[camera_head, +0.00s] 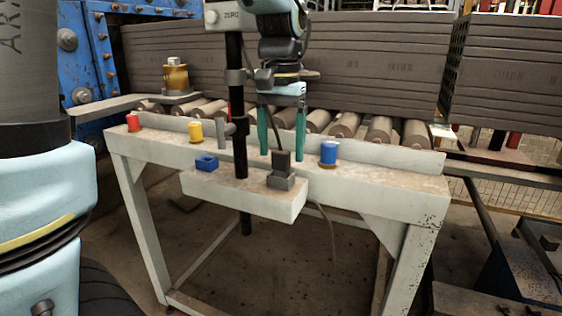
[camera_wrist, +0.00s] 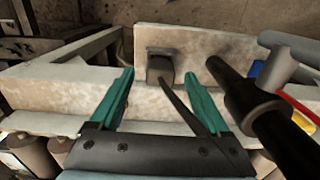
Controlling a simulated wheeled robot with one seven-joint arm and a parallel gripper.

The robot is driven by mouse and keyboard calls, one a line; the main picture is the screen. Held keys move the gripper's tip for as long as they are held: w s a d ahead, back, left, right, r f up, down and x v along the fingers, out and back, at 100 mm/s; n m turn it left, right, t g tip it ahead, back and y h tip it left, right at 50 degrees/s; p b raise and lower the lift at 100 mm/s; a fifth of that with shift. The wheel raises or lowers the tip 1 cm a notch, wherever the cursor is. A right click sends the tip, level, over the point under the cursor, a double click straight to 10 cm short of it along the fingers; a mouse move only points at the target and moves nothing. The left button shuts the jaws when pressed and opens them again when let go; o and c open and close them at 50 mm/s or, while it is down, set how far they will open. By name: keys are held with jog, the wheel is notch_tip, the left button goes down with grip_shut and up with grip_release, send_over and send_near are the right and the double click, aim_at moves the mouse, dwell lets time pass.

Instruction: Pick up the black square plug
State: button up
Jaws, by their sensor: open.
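The black square plug (camera_head: 281,161) stands upright in a grey square base (camera_head: 281,181) on the protruding front ledge (camera_head: 240,197) of the white bench. A thin dark cable runs up from it past my gripper. In the wrist view the plug (camera_wrist: 160,67) shows beyond the fingertips, in line with the gap between them. My gripper (camera_head: 282,156) points down with its two teal fingers apart and nothing between them. In the head view its fingertips are behind the plug. The wrist view also shows the open fingers (camera_wrist: 158,74).
A black pole (camera_head: 238,120) with a grey side handle (camera_head: 228,130) stands close left of my gripper. Blue (camera_head: 328,152), yellow (camera_head: 195,132) and red (camera_head: 133,123) cylinders stand on the bench.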

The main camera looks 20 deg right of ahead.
notch_tip(320, 180, down, 2)
jog(key=shift+f, duration=0.1)
grip_shut()
dwell(0.7)
